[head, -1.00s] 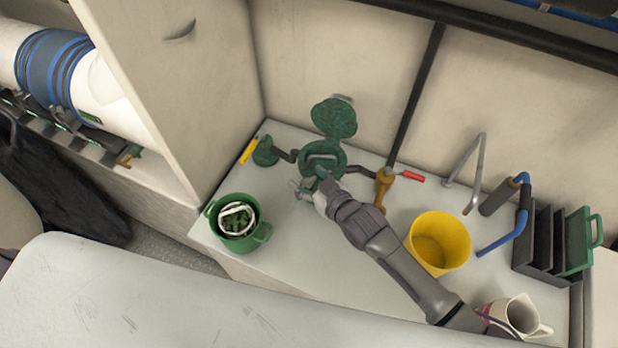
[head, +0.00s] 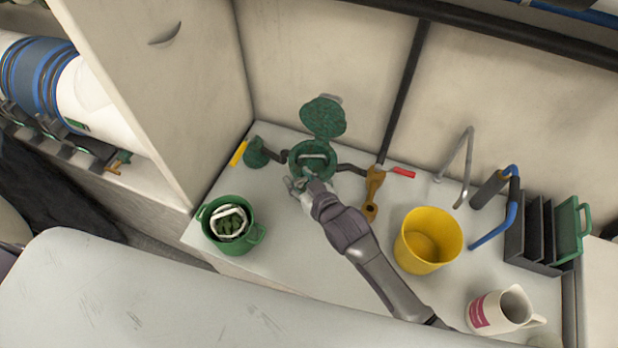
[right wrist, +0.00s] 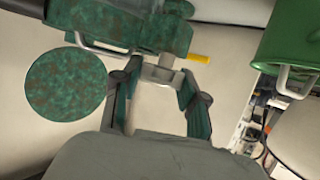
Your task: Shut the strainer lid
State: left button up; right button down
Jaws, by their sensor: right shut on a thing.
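The strainer (head: 313,160) is a mottled green round body on the white counter, with a pale metal bail across its top. Its round green lid (head: 323,117) stands swung open behind it, toward the wall. The lid also shows as a disc at the left of the right wrist view (right wrist: 65,85), apart from my fingers. My right gripper (head: 298,185) is at the near side of the strainer. In the right wrist view its fingers (right wrist: 160,88) stand around a pale metal part at the strainer body (right wrist: 125,28); the exact contact is hard to see. My left gripper is out of view.
A green pot (head: 230,224) with a white-rimmed basket stands left. A yellow bucket (head: 428,240), a white jug (head: 502,310) and a dark rack (head: 538,235) are at right. Bare counter lies in front.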

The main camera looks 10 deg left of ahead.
jog(key=c, duration=0.6)
grip_release()
jog(key=shift+s+d, duration=0.1)
jog(key=v, duration=1.1)
jog(key=shift+s+d+r, duration=0.15)
jog(key=shift+s+r, duration=0.1)
